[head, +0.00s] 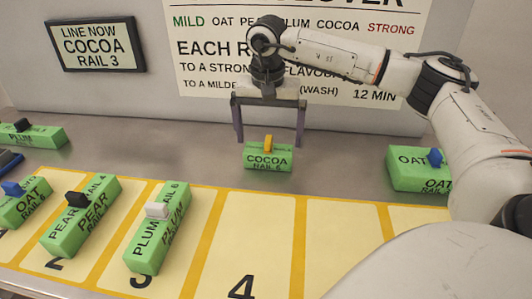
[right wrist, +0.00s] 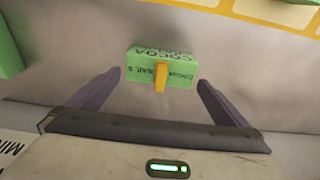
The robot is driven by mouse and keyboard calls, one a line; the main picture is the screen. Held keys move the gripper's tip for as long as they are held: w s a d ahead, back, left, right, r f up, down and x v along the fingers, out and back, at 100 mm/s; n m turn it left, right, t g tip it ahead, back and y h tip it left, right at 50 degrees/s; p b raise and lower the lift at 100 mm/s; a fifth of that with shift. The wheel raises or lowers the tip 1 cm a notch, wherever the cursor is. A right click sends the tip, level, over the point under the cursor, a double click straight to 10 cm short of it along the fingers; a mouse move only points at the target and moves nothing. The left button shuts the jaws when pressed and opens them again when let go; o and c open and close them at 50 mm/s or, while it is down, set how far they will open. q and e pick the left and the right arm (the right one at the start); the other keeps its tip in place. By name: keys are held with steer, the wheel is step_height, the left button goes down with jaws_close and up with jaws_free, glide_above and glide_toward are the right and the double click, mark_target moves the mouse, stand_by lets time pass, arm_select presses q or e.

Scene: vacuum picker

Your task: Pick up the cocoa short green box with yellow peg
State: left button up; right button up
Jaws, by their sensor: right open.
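The short green cocoa box (head: 262,160) with a yellow peg (head: 268,143) on top stands on the grey metal surface near the back wall. Its front reads COCOA RAIL 5 or 6; the digit is too small to tell. My right gripper (head: 270,138) is open and empty, pointing down above and just behind the box, its fingers spread wider than the box. In the right wrist view the box (right wrist: 150,66) lies just beyond and between the two open fingertips (right wrist: 158,82), not touched by either. My left gripper is not in view.
A green oat box (head: 408,180) with a blue peg stands to the right. Pear (head: 70,235) and plum (head: 148,250) boxes lie on the yellow numbered slots at left. Slot 4 (head: 245,250) is bare. A sign (head: 92,62) reads LINE NOW COCOA RAIL 3.

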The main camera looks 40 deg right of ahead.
mark_target(269, 151)
steer(key=f, duration=0.5)
steer(key=shift+w+d+f, duration=0.25)
steer(key=shift+d+f, duration=0.05)
steer(key=shift+f, duration=0.1)
steer(key=shift+c, duration=0.3)
steer(key=c, duration=0.7)
